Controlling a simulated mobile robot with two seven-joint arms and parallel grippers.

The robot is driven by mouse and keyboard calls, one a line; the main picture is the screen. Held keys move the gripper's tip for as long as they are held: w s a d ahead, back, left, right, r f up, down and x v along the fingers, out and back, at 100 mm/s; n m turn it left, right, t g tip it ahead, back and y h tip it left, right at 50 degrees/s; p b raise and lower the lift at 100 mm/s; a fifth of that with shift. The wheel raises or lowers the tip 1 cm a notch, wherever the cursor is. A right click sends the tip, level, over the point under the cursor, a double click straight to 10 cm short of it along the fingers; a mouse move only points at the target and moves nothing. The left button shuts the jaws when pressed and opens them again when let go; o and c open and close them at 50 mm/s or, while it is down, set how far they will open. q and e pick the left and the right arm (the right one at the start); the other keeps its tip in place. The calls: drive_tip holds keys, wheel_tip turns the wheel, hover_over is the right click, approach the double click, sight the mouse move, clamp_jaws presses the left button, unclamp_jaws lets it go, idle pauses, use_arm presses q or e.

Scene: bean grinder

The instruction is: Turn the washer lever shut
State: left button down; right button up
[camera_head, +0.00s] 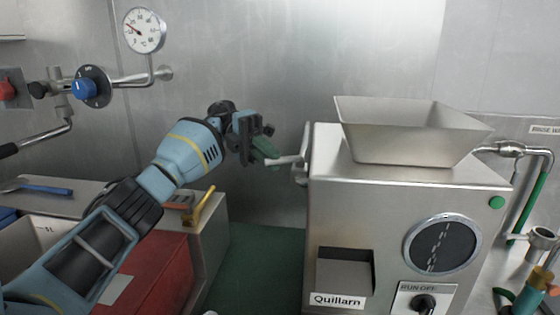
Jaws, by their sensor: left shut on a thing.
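My left gripper (254,148) is shut on a green grip (266,149) to the left of the grey metal machine (330,210). A pale metal rod (287,160) runs from this grip to a bracket on the machine's left side. The fingers hide part of the grip. I cannot tell whether this is the washer lever. At the right edge, a metal pipe (510,150) carries a long green piece (528,208) below a partly cut-off label (544,129) reading "RINSE WA". My right gripper is not in view.
The machine has a hopper (405,135), a round dark window (441,245) and a black knob (423,303). A gauge (144,30) and blue valve knob (85,89) are on the left wall. A red box (165,270) stands below my left arm. A teal object (528,295) is at lower right.

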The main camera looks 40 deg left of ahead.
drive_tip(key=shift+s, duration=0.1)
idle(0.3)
use_arm(q)
drive_tip(key=c, duration=1.5)
unclamp_jaws()
drive_tip(key=shift+o, duration=0.2)
drive_tip(key=shift+r, duration=0.15)
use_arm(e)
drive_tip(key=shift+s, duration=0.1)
